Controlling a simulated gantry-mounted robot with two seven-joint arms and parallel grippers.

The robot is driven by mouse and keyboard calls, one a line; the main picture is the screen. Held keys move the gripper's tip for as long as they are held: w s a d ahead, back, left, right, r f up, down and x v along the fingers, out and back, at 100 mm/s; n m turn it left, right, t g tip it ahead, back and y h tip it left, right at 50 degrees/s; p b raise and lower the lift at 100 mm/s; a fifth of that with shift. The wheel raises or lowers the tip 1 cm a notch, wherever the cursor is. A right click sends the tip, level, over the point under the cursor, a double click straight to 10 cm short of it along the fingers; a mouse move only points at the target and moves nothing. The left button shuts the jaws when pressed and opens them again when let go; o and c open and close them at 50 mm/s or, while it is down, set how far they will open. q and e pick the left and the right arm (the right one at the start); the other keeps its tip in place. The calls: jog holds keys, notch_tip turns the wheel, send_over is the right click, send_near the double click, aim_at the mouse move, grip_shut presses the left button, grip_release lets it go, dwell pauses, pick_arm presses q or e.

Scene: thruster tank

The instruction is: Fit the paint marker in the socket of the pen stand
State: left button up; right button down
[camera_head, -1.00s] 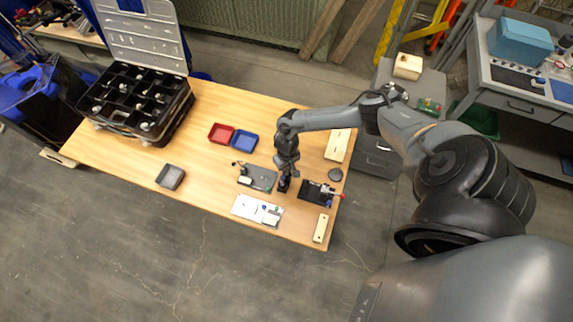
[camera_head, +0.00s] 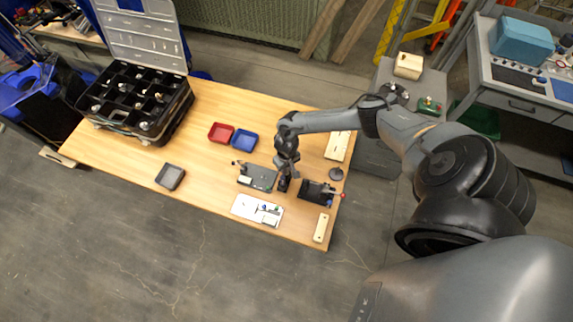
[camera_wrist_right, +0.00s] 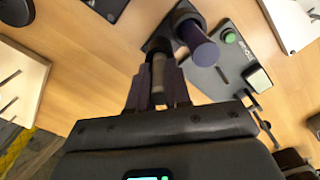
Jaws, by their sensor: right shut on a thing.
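My right gripper (camera_head: 285,172) is over the right part of the wooden table, pointing down. In the right wrist view its fingers (camera_wrist_right: 158,90) are shut on the paint marker (camera_wrist_right: 158,75), a slim grey piece with a dark far end. That dark end overlaps the black pen stand (camera_wrist_right: 158,44); I cannot tell whether it is in the socket or only in front of it. A purple cylinder (camera_wrist_right: 199,47) with a dark collar stands beside it at the stand. In the head view the stand (camera_head: 283,185) is a small dark shape under the gripper. My left gripper is out of view.
A grey panel (camera_head: 258,178) lies left of the stand, a black device (camera_head: 316,192) right of it and a white board (camera_head: 249,208) in front. Red (camera_head: 220,132) and blue (camera_head: 244,140) bins stand behind. The table's left middle is mostly clear.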

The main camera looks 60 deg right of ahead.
jog(key=shift+f, duration=0.2)
dwell(0.5)
jog(key=c, duration=1)
grip_release()
notch_tip(320, 180, up, 10)
jog(key=shift+r+p, duration=0.2)
jog(key=shift+p, duration=0.8)
jog(key=shift+r+p, duration=0.75)
jog(key=shift+r, duration=0.1)
notch_tip(320, 180, up, 3)
jog(key=p, duration=0.4)
jog(key=shift+f, duration=0.1)
